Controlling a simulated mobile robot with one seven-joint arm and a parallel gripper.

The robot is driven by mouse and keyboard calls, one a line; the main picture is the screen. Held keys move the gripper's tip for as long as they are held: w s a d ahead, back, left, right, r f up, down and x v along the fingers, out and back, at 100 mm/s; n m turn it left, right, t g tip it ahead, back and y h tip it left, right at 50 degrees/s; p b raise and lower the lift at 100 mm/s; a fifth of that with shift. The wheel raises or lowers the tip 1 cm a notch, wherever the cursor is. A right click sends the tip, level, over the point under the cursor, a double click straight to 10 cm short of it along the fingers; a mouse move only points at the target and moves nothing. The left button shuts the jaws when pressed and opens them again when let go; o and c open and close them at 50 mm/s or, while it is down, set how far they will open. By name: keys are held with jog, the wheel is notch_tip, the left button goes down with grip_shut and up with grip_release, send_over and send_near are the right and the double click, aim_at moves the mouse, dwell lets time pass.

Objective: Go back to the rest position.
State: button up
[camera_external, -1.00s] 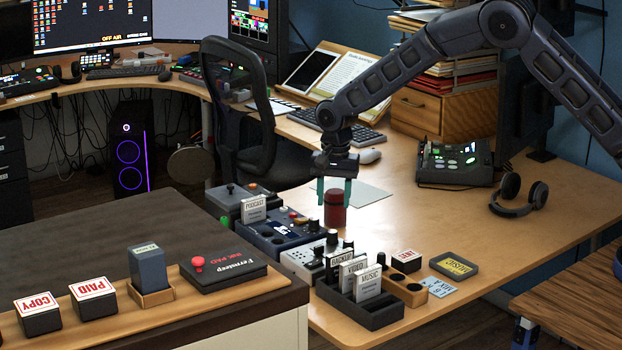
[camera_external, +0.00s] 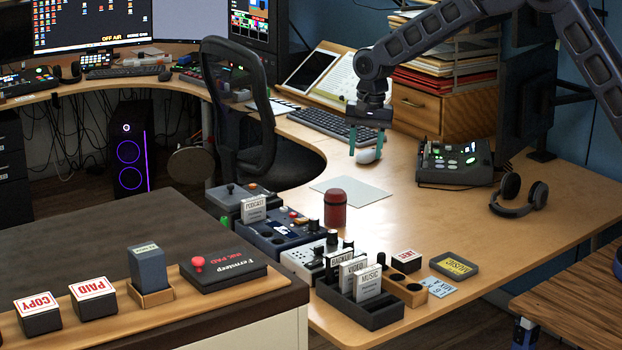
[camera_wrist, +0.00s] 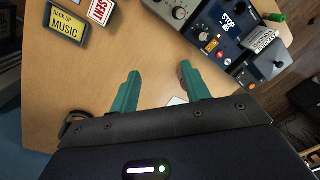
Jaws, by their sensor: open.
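A dark red cylinder (camera_external: 335,208) stands upright on the desk by the front edge of the pale mat (camera_external: 372,191), apart from my gripper.
Control boxes (camera_external: 284,231) and a card tray (camera_external: 385,316) line the desk's near left side. The lit mixer (camera_external: 455,163), headphones (camera_external: 520,196) and a wooden drawer box with stacked papers (camera_external: 430,113) stand to the right and behind. The desk's right middle (camera_external: 440,215) is clear.

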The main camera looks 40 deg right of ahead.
jog(key=s+d+r+n+t, duration=0.2)
jog(key=s+d+r+n, duration=0.2)
jog(key=s+d+r, duration=1.65)
jog(key=s+d+n, duration=0.1)
jog(key=s+d, duration=0.3)
jog(key=s, duration=0.4)
jog(key=s+d+n+t, duration=0.1)
jog(key=s+d, duration=0.3)
jog(key=s, duration=0.4)
jog(key=s+d+n+t, duration=0.1)
jog(key=s+d+n, duration=0.1)
jog(key=s+d, duration=0.3)
jog(key=s, duration=0.3)
jog(key=shift+s+f+h, duration=0.15)
jog(key=shift+s+h, duration=0.2)
jog(key=shift+h, duration=0.05)
